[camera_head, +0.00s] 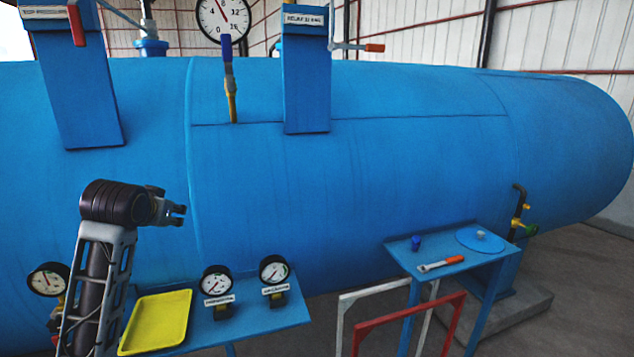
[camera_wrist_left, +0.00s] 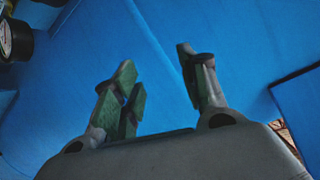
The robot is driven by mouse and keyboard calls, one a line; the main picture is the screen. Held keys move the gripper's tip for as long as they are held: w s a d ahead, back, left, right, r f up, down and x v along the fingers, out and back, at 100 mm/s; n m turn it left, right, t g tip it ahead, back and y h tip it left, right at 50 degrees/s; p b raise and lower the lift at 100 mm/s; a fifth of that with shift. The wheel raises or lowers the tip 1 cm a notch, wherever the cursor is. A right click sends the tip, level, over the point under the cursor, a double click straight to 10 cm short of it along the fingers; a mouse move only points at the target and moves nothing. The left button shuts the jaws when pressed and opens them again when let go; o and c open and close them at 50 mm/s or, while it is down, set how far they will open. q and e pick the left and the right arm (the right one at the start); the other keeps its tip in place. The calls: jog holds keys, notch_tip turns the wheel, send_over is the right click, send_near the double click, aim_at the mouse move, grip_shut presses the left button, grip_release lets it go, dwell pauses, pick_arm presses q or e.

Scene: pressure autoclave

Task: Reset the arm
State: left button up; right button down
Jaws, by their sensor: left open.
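My left arm comes up from the lower left in the head view. Its left gripper (camera_head: 180,214) points right, in front of the blue autoclave vessel (camera_head: 330,190), and holds nothing. In the left wrist view the two fingers of the left gripper (camera_wrist_left: 165,90) stand apart with only blue surface behind them. My right gripper is not in view.
A blue shelf (camera_head: 250,322) below carries a yellow tray (camera_head: 157,322) and two gauges (camera_head: 215,283). A blue side table (camera_head: 455,268) holds an orange-handled tool (camera_head: 441,264) and a round blue disc (camera_head: 480,240). White and red frames (camera_head: 408,325) stand beside it.

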pick_arm(q)
jog(key=s+d+f+m+g+h, duration=0.15)
jog(key=s+d+f, duration=0.35)
jog(key=f, duration=0.8)
jog(key=s+d+f+g, duration=0.25)
jog(key=s+f, duration=0.35)
jog(key=f, duration=0.6)
jog(key=s+d+f+g+h, duration=0.15)
jog(key=s+d+f, duration=0.25)
jog(key=s+f, duration=0.5)
jog(key=s+d+f+g, duration=0.25)
jog(key=s+f, duration=0.35)
jog(key=s, duration=0.6)
notch_tip(320, 180, down, 33)
jog(key=s+g, duration=0.1)
jog(key=s, duration=0.2)
jog(key=s+a+f, duration=0.1)
jog(key=s+f, duration=0.8)
jog(key=s, duration=0.2)
jog(key=s+a+f+g, duration=0.1)
jog(key=s+a+f, duration=0.1)
jog(key=s+f, duration=0.8)
jog(key=shift+s+a+f, duration=0.2)
jog(key=shift+s+a, duration=0.1)
jog(key=shift+s, duration=0.15)
